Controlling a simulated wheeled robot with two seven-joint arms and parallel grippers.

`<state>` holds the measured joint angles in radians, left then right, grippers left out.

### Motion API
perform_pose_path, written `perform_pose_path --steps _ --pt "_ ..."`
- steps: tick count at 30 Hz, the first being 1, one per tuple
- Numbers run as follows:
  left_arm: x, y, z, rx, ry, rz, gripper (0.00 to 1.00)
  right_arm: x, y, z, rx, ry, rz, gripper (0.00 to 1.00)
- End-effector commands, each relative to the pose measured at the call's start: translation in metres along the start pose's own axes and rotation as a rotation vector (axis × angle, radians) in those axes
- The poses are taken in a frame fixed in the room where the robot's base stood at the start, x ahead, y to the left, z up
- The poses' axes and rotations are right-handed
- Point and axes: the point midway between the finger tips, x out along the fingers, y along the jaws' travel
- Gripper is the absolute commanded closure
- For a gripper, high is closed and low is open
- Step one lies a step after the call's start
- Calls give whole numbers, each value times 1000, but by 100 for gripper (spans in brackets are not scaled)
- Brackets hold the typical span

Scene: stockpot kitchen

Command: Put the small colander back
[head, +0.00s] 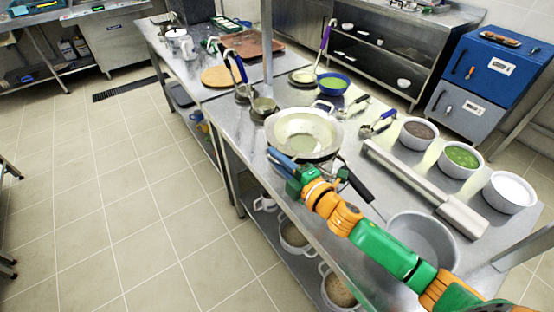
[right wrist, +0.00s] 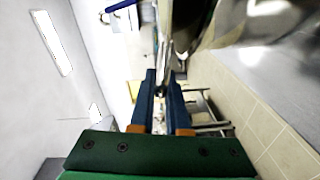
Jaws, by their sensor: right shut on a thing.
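A wide metal bowl with loop handles, which looks like the small colander (head: 302,128), is over the near left edge of the steel counter. Its holes are too small to make out. My right gripper (head: 279,162) is at its near left side, with its blue fingers shut on its near handle or rim. In the right wrist view the fingers (right wrist: 160,85) are closed on a thin metal part, with a large shiny metal surface (right wrist: 235,18) close by on the right. I cannot tell whether the colander touches what is under it. My left gripper is not in view.
Bowls with brown (head: 419,132), green (head: 461,158) and white (head: 511,190) contents line the right side. A blue bowl (head: 333,84) stands behind. Pots fill the shelf below.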

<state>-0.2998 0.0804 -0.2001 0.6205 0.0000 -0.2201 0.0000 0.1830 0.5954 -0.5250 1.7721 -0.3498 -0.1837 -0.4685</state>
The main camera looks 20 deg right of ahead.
Motion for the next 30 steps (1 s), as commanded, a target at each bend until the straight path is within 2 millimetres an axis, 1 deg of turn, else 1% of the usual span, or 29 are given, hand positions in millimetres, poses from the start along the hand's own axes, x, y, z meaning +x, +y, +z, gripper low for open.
perform_pose_path --steps 1,8,17,18,20,21,30 --pt "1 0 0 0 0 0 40 0 -3 0 0 1 1 100" --pt "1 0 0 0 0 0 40 0 -3 1 -2 2 2 100" --pt "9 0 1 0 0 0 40 1 -12 2 -1 2 2 100" --pt "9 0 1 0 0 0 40 1 -13 2 0 1 1 84" --pt "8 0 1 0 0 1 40 1 -12 2 0 2 1 67" --pt "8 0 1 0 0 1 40 1 -12 2 0 2 1 57" --pt "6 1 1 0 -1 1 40 1 -10 2 0 2 1 56"
